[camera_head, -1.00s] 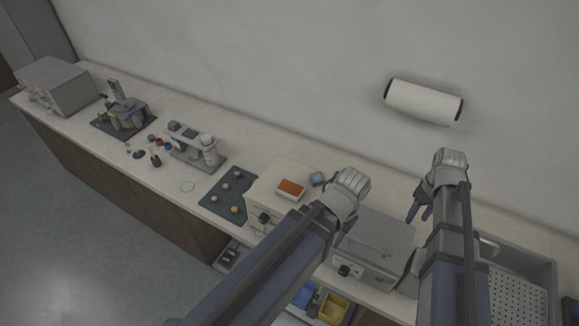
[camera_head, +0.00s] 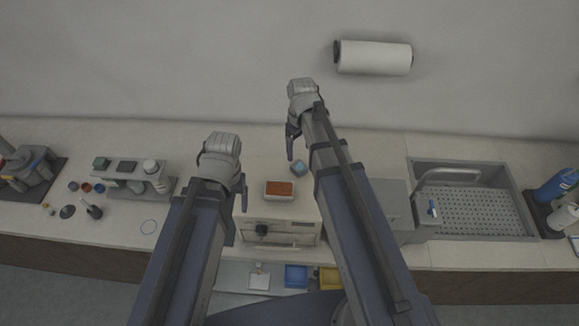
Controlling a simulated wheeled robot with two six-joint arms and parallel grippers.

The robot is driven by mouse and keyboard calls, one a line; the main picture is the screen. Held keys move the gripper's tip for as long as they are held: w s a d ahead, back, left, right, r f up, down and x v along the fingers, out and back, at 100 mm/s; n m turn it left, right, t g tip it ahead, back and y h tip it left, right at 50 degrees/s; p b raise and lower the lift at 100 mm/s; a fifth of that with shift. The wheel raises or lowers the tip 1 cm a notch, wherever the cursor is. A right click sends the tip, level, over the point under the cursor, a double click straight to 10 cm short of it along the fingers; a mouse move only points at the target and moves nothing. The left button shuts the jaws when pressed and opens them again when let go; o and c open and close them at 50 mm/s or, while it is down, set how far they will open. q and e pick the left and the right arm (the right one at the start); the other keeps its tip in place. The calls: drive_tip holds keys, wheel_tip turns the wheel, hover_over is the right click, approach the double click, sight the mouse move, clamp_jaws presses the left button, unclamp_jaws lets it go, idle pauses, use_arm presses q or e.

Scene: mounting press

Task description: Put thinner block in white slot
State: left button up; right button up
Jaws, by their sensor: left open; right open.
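A grey rack (camera_head: 126,187) on the left of the counter holds a green block (camera_head: 101,163), a dark flat block (camera_head: 127,166) and a white round piece (camera_head: 150,166). I cannot tell which block is the thinner one, nor make out a white slot. A white tray with an orange-brown top (camera_head: 279,189) sits on a pale box in the centre. A blue-grey block (camera_head: 298,168) lies just behind it. My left gripper (camera_head: 241,188) is open and empty, left of the tray. My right gripper (camera_head: 291,146) is open and empty, beyond the blue-grey block.
A sink (camera_head: 470,208) with a tap is on the right. Bottles (camera_head: 555,187) stand beyond it. A grey device (camera_head: 30,170) and small jars (camera_head: 86,188) are at the left. A paper roll (camera_head: 374,57) hangs on the wall. Blue and yellow bins (camera_head: 296,275) sit below.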

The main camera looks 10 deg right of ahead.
sight(299, 166)
drive_tip(key=shift+o, duration=0.4)
wheel_tip(299, 166, down, 2)
drive_tip(key=shift+s+d+b, duration=0.1)
drive_tip(key=shift+b, duration=0.7)
drive_tip(key=shift+f, duration=0.2)
drive_tip(key=f+b, duration=0.5)
drive_tip(key=shift+s+f+b, duration=0.15)
drive_tip(key=shift+s+b, duration=0.05)
drive_tip(key=shift+b, duration=0.1)
drive_tip(key=shift+c, duration=0.2)
clamp_jaws()
